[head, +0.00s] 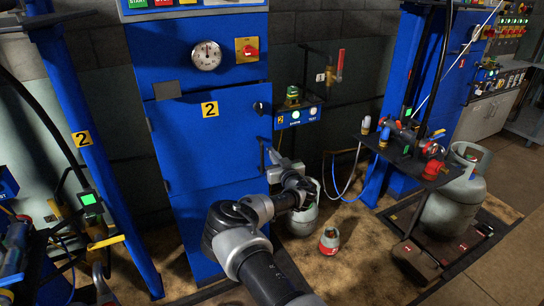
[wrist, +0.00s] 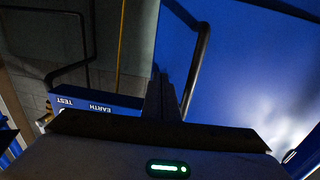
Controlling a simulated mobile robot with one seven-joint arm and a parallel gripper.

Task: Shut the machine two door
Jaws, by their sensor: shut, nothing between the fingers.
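Machine two is a blue cabinet (head: 200,60) with a gauge on its upper part. Its blue door (head: 205,160) carries a yellow "2" label. I cannot tell how far the door stands from its frame. A dark bar handle (head: 262,155) sits at the door's right edge. My gripper (head: 277,152) is just right of that handle in the head view. In the wrist view, my gripper (wrist: 160,85) is shut and empty, its fingers beside the dark handle (wrist: 203,60). The blue door surface (wrist: 245,60) fills the right. Whether the fingers touch it is unclear.
A small blue box marked TEST and EARTH (wrist: 95,98) is left of my gripper. A blue post (head: 105,150) stands left, and a dark shelf with tools (head: 410,165) right.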

